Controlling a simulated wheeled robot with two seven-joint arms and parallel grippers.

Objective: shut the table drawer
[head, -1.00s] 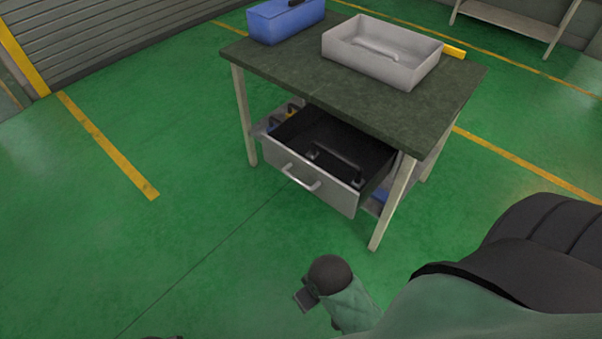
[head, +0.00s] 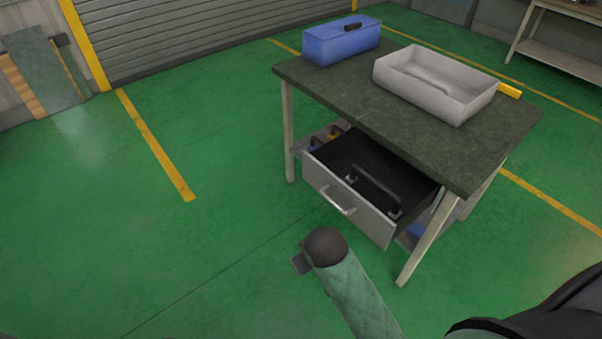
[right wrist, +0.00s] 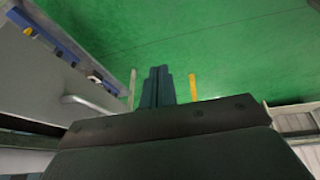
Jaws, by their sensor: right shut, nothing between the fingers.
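The table (head: 440,135) has a dark top and pale legs. Its drawer (head: 388,230) is pulled out, with a grey front and a dark inside. The drawer handle (head: 338,203) is a pale bar; it also shows in the right wrist view (right wrist: 92,103). My right gripper (head: 300,262) is in front of the drawer, below and left of the handle, apart from it. In the right wrist view its fingers (right wrist: 157,85) are together and empty, with the drawer front to their left. My left gripper is in neither view.
A dark object with a black handle (head: 374,186) lies in the drawer. A blue toolbox (head: 340,42) and a grey open tray (head: 455,95) stand on the table. A lower shelf holds small items. The green floor (head: 170,265) left of the table is clear.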

